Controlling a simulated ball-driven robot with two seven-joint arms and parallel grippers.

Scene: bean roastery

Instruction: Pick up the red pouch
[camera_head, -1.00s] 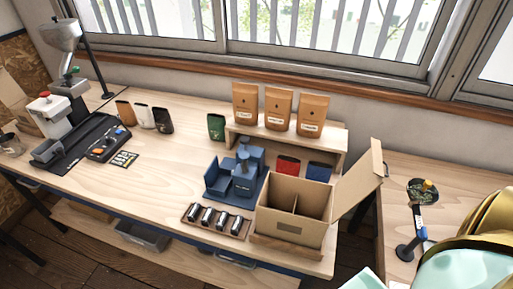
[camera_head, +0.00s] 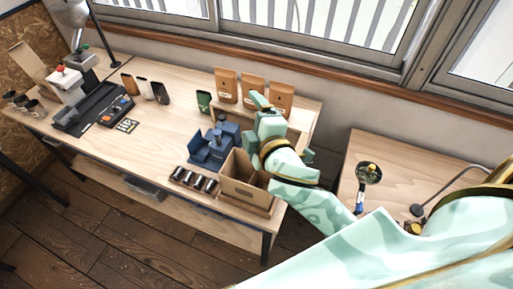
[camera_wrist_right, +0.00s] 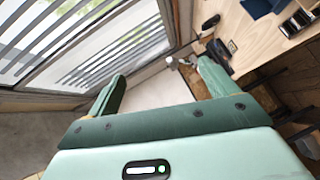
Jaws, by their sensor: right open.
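The red pouch does not show in either view now; in the head view my right arm covers the area under the small wooden shelf (camera_head: 305,118) where it stood. My right gripper (camera_head: 260,102) is raised over the table in front of the shelf and the kraft bags. In the right wrist view the two green fingers of my right gripper (camera_wrist_right: 162,85) are spread apart with nothing between them. They face the window and wall, with the table off to the upper right. My left gripper is not in view.
An open cardboard box (camera_head: 240,184) stands at the front edge, partly behind my arm. A blue device (camera_head: 213,147) and a rack of dark cylinders (camera_head: 195,180) are left of it. Kraft bags (camera_head: 226,84) stand on the shelf.

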